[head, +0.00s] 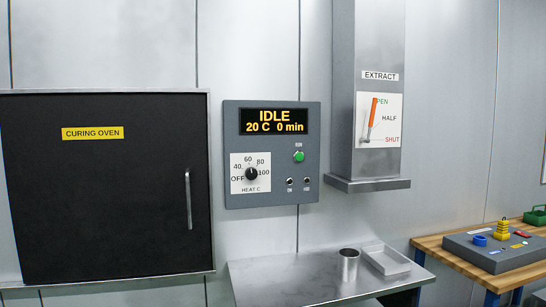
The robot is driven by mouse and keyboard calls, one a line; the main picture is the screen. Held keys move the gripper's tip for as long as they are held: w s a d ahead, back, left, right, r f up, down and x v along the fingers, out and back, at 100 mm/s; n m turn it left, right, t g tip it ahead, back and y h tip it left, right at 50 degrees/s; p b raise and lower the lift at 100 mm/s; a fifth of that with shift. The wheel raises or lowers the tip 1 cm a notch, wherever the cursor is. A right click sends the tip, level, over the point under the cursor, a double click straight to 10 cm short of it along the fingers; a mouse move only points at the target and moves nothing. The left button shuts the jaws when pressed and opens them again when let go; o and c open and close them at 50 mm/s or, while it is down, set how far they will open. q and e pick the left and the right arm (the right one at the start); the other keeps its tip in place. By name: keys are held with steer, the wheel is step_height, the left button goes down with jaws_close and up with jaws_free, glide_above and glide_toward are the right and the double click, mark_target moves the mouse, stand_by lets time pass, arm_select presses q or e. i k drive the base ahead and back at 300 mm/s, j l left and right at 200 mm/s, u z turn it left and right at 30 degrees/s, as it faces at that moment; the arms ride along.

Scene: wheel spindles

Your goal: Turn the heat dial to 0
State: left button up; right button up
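The heat dial (251,173) is a black round knob on a white plate marked HEAT C, low on the left of the grey control panel (290,192). Its scale reads OFF, 40, 60, 80 and 100; no mark reads 0. The knob's pointer is too small to read surely. The panel's display (274,121) shows IDLE, 20 C and 0 min in orange. Neither of my grippers is in the head view.
A green RUN button (299,156) and two small black controls are right of the dial. The black curing oven (110,200) is shut, left of the panel. A steel table (300,290) below bears a metal cup (348,266) and a tray (386,262). An extract lever (373,113) is at right.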

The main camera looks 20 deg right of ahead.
mark_target(251, 173)
steer(key=i+l, duration=0.1)
steer(key=l, duration=0.25)
steer(key=i+l, duration=0.1)
steer(key=l, duration=0.3)
steer(key=i+l, duration=0.15)
steer(key=l, duration=0.2)
steer(key=i+l, duration=0.1)
steer(key=l, duration=0.3)
steer(key=u, duration=0.05)
